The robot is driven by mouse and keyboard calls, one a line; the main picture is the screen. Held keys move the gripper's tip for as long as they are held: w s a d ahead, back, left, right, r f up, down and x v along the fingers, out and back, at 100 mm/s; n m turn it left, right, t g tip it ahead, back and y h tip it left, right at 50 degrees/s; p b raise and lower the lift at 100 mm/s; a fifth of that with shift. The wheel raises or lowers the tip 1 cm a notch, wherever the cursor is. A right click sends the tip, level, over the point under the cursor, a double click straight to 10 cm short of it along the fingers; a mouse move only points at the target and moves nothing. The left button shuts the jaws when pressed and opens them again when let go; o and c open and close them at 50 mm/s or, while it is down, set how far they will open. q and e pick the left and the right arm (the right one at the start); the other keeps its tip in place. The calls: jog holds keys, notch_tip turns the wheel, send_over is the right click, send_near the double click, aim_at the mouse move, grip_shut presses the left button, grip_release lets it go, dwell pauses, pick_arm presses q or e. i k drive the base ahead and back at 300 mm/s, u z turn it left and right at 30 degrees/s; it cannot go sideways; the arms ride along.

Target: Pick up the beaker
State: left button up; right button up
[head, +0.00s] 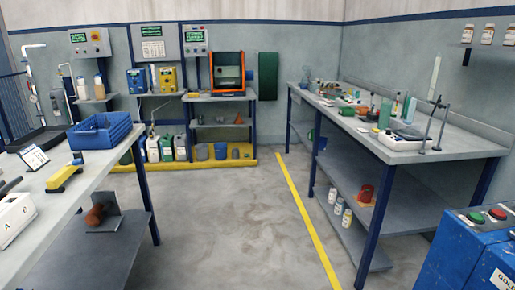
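I cannot make out with certainty which object is the beaker. Small clear glassware (307,73) stands at the far end of the right-hand bench (440,148), too small to identify. A tall clear cylinder (435,76) stands near the back of the same bench. A green container (385,113) stands among several small items in front of it. Neither of my grippers shows in the head view.
A left bench (95,178) carries a blue crate (100,135) and a yellow tool (64,179). Blue control cabinets (460,250) stand at the lower right. The floor (220,220) between the benches is clear, with a yellow line (305,215) along it.

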aim_at(304, 83)
jog(key=i, duration=4.7)
jog(key=z, duration=0.9)
